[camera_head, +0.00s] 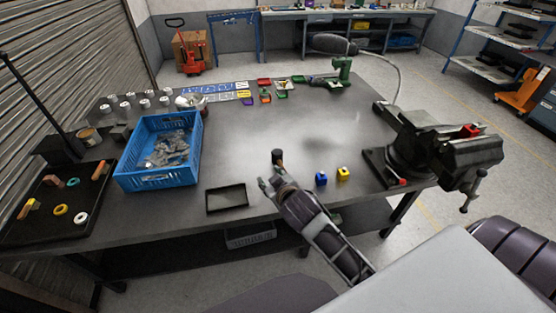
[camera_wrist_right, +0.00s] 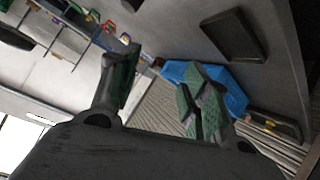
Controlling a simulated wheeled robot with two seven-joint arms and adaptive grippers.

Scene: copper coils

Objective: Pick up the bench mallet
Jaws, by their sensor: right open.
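A short dark upright piece with a brownish side (camera_head: 277,157) stands on the bench just beyond my right gripper (camera_head: 270,182). It may be the bench mallet, but its full shape is not clear. A small dark patch between the fingers in the right wrist view (camera_wrist_right: 158,62) may be the same piece. My right gripper comes in low from the front edge. Its two fingers are spread apart with nothing held between them in the right wrist view (camera_wrist_right: 163,88). My left gripper is not in view.
A black tray (camera_head: 209,208) lies left of the gripper, with a blue crate (camera_head: 193,169) of metal parts farther left. A blue block (camera_head: 321,179) and a yellow block (camera_head: 343,174) sit to the right, before a large vise (camera_head: 440,150). The bench middle is clear.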

